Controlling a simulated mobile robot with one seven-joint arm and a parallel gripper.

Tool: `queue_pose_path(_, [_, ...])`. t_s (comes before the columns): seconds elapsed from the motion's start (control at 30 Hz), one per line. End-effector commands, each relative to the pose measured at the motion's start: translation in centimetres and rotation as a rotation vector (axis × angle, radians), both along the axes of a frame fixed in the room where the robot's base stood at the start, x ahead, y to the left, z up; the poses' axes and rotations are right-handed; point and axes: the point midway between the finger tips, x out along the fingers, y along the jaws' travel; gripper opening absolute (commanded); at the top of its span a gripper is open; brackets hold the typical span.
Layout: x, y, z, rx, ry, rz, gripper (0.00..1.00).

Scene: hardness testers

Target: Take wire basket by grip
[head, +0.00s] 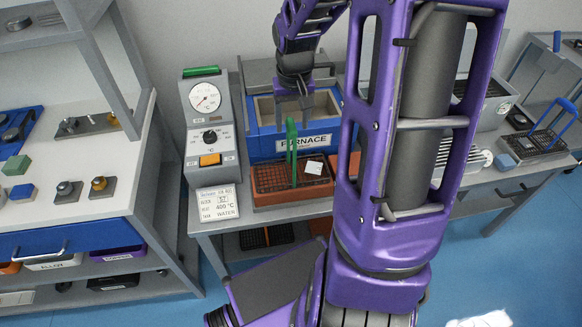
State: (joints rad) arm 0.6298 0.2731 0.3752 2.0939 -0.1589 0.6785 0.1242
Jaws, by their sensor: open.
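A dark wire basket (272,178) with a tall green grip (291,150) sits in an orange-brown tray (292,197) in front of the blue furnace. A white tag (314,168) lies on its right part. My gripper (303,102) points down over the furnace opening in the picture, just above and slightly right of the top of the green grip. It is open and looks empty. Its fingers appear apart from the grip, but the depth gap is hard to tell. Another wire basket (538,147) with a blue grip (552,122) stands at the far right.
The furnace (265,146) stands behind the tray. A control box (208,105) with a dial and a label card (215,203) are to the left. My purple arm hides the bench's middle right. A shelf bench (150,170) with samples stands at the left.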

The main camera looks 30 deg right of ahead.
Motion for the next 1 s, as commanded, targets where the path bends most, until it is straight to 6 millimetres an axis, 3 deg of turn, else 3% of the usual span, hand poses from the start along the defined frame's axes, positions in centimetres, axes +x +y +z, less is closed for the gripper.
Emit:
queue_pose_path(0.1, [0.2, 0.0, -1.6, 0.000, 0.001, 0.000, 0.62])
queue_pose_path(0.37, [0.4, -0.1, -3.1, 0.001, 0.001, -0.002, 0.62])
queue_pose_path(0.6, [0.9, -0.1, -6.6, 0.002, 0.002, -0.001, 0.62])
queue_pose_path(0.87, [1.0, -0.2, -7.1, 0.000, -0.001, 0.000, 0.62])
queue_pose_path(1.0, [1.0, -0.2, -7.1, 0.000, -0.001, 0.000, 0.41])
